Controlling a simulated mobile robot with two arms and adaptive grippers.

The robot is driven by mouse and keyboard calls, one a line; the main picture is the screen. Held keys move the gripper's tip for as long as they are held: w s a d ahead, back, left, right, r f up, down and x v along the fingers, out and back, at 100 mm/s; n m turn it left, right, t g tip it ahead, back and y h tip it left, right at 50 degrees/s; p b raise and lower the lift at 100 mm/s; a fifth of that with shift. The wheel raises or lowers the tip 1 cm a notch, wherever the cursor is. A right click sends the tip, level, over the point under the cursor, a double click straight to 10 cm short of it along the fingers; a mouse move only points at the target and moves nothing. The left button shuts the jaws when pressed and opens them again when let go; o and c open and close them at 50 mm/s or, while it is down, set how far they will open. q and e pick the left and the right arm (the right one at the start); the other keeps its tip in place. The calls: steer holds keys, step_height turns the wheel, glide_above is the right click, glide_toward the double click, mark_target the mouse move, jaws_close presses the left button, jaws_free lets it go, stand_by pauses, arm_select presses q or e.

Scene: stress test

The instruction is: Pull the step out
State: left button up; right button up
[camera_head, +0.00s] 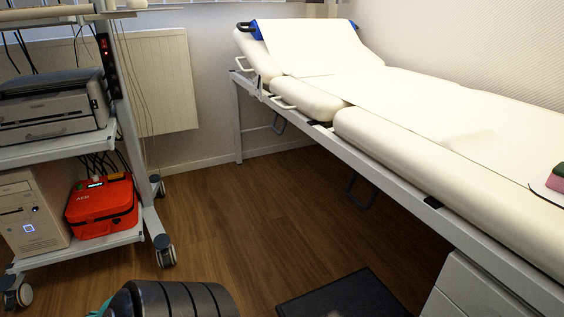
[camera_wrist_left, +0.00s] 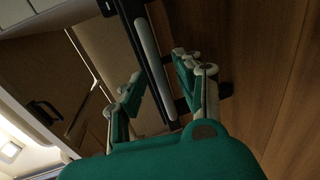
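The step (camera_head: 345,297) shows as a dark, flat top at the bottom edge of the head view, on the floor beside the bed; its near part is cut off. In the left wrist view, a long black edge with a light grey strip (camera_wrist_left: 147,55), which looks like part of the step, runs between the green fingers. My left gripper (camera_wrist_left: 155,78) is open, with one finger on each side of this edge. I cannot tell whether either finger touches it. My right gripper is in neither view.
A cream examination bed (camera_head: 420,105) on a metal frame runs along the right, with white drawers (camera_head: 465,290) below. A wheeled cart (camera_head: 70,150) with a printer and a red case stands at left. The wooden floor (camera_head: 250,215) between is clear.

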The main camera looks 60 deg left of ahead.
arm_select(q)
steer(key=v, duration=1)
steer(key=shift+s, duration=0.3)
steer(key=shift+a, duration=0.1)
